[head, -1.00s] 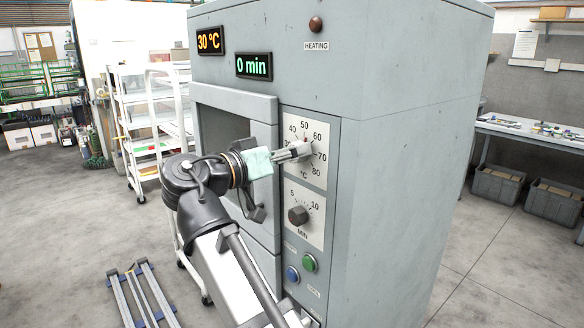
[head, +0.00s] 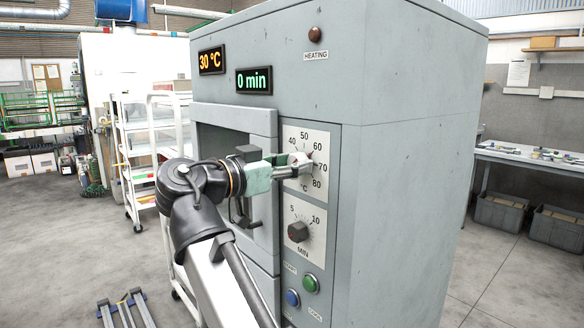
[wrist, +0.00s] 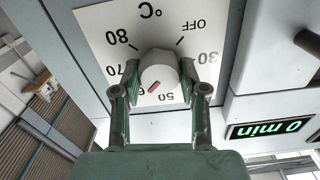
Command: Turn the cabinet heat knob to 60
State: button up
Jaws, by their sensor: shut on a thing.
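The heat knob (wrist: 160,76) is a light grey knob on the white °C dial plate (head: 318,141), the upper dial of the grey cabinet (head: 395,160). My gripper (wrist: 158,70) is shut on the knob, one finger on each side, and it also shows at the dial in the head view (head: 300,164). In the wrist view the dial appears upside down. The knob's red mark points down-left, toward the 60, which a finger partly hides. The temperature display (head: 211,60) reads 30 °C. In the head view my gripper hides most of the knob.
The dark MIN knob (head: 299,231) is just below. A green button (head: 310,283) and a blue button (head: 292,298) sit lower on the panel. The time display (head: 254,81) reads 0 min. The HEATING lamp (head: 315,34) looks unlit. An open window is left of the dials.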

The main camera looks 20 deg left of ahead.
jog(key=o, duration=1.1)
jog(key=shift+o, duration=0.2)
jog(key=v, duration=1.2)
